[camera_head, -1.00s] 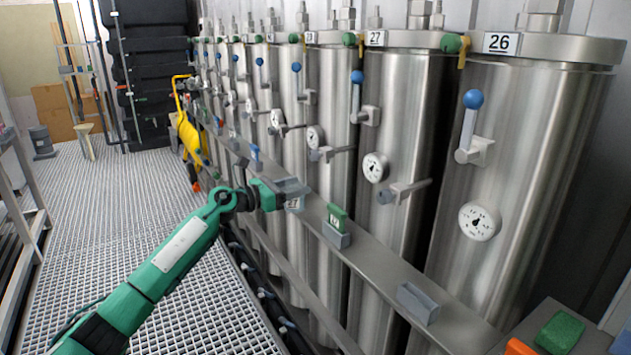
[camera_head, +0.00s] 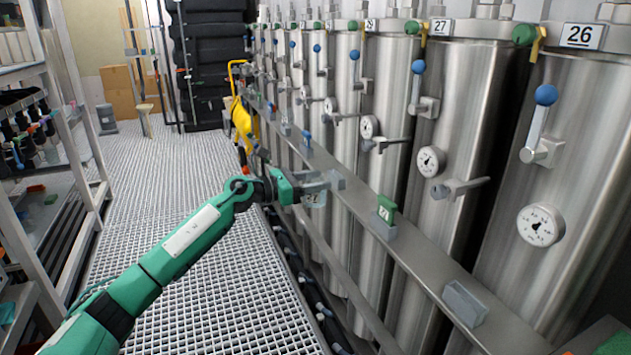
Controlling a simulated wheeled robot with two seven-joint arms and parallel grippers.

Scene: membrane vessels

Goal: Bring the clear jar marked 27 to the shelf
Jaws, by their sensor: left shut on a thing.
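My left gripper (camera_head: 328,181) is shut on a small clear jar (camera_head: 315,199). The jar hangs just below the grey fingers, partly hidden by them; its dark mark is too small to read surely. In the picture the gripper overlaps the edge of the long metal ledge in front of the steel vessels. A shelf rack (camera_head: 62,150) with pale posts stands at the left, with several small dark items with coloured tops on one level. My right gripper is not in view.
Tall steel vessels (camera_head: 459,130) line the right side, with projecting valve handles and gauges. The metal ledge (camera_head: 418,262) carries a green block (camera_head: 386,209) in a grey holder and an empty-looking grey holder (camera_head: 465,302).

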